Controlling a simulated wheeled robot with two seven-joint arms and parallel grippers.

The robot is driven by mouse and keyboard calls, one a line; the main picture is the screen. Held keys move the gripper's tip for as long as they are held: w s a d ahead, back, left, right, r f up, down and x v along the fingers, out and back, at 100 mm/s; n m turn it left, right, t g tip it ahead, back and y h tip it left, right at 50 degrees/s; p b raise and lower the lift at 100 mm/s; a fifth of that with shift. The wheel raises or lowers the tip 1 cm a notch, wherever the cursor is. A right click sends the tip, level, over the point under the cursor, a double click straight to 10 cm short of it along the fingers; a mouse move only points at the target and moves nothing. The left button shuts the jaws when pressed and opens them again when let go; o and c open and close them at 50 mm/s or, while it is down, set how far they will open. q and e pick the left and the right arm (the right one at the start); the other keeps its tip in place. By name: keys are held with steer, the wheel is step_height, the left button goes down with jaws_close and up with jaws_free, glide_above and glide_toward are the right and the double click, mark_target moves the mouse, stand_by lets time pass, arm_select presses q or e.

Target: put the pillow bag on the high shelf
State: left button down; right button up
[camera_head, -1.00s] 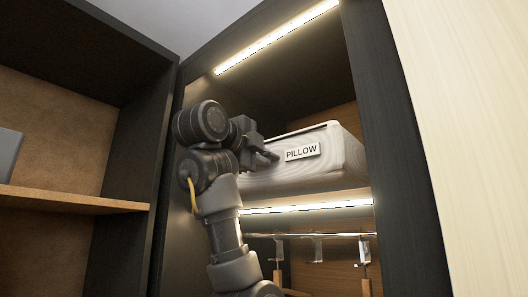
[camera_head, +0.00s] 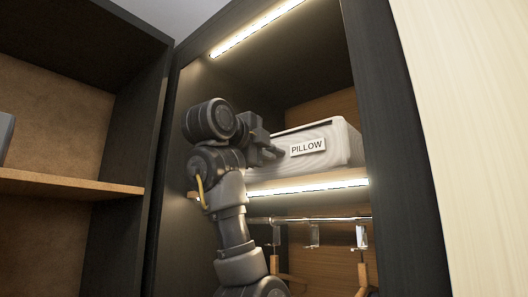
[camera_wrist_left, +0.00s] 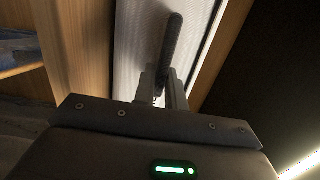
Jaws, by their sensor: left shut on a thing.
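The pillow bag (camera_head: 330,146) is a whitish box-shaped bag with a "PILLOW" label on its front. It is in the upper compartment of the wardrobe, at the high shelf (camera_head: 300,187), whose lit front edge shows just under it. I cannot tell whether its whole base rests on the shelf. My left gripper (camera_head: 272,152) is at the bag's front, left of the label, shut on the bag's dark handle. In the left wrist view the handle (camera_wrist_left: 172,40) runs up from between the fingers against the pale bag. My right gripper is not in view.
A light strip (camera_head: 255,28) runs along the compartment's top. Dark side panels (camera_head: 392,150) bound the opening. Below the shelf are a rail (camera_head: 310,219) and hangers (camera_head: 361,270). An open dark cabinet with a wooden shelf (camera_head: 60,186) stands at left. There is free room above the bag.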

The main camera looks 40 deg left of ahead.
arm_select(q)
steer(key=shift+w, duration=0.15)
steer(key=c, duration=1.4)
jaws_free()
steer(key=shift+s, duration=0.2)
steer(key=shift+o, duration=0.2)
steer(key=s+d+b, duration=0.1)
steer(key=s+b, duration=0.8)
steer(key=s, duration=0.1)
steer(key=shift+s+d, duration=0.2)
steer(key=shift+s, duration=0.2)
